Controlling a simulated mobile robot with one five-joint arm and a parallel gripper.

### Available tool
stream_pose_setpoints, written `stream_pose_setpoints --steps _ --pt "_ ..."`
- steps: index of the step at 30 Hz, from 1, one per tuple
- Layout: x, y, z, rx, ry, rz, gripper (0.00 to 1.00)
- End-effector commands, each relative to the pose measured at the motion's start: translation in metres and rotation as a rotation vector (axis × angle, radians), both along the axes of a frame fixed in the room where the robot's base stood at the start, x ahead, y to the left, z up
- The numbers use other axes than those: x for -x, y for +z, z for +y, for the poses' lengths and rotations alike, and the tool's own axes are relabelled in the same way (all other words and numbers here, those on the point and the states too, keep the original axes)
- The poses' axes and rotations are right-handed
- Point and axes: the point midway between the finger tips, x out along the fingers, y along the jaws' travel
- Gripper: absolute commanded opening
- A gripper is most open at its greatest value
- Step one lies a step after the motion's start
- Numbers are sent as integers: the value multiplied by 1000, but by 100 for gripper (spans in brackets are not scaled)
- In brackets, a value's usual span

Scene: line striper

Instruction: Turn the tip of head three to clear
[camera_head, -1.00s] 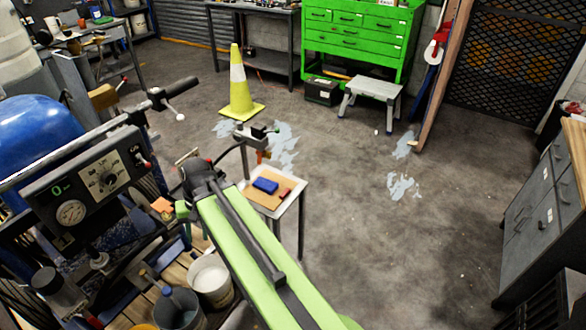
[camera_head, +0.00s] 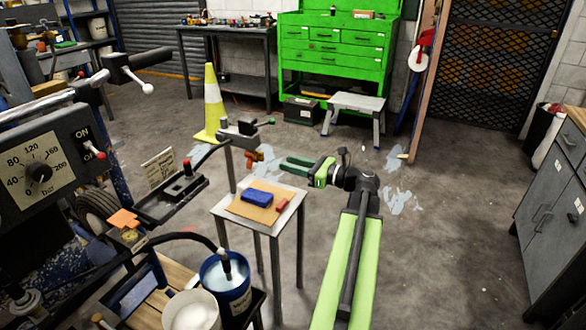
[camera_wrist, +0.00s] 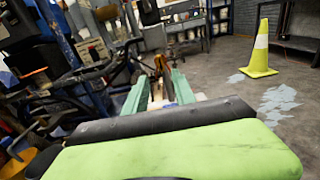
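A grey spray head (camera_head: 240,134) with a lever stands on a post behind the small table. An orange-brown part (camera_head: 254,159) hangs below it, perhaps its tip; its setting is too small to read. No head number is legible. My gripper (camera_head: 284,163) is to the right of that part, fingers pointing left, apart from it and empty. In the wrist view my gripper (camera_wrist: 160,84) has its two green fingers spread. The orange-brown part (camera_wrist: 160,65) shows beyond and between the fingertips.
The small table (camera_head: 222,211) bears a blue block (camera_head: 257,196) and a red piece (camera_head: 283,205) on a brown board. The striper's control panel (camera_head: 45,160) and buckets (camera_head: 226,284) are at left. A yellow cone (camera_head: 212,110) stands behind. Floor at right is clear.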

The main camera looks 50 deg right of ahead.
Motion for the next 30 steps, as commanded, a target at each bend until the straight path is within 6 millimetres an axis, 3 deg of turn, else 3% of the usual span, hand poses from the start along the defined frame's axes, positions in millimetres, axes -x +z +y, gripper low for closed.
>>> stream_pose_setpoints --steps 18,30 --pt "-75 -2 16 4 -3 2 32" --pt "-90 -3 20 4 -5 2 32"
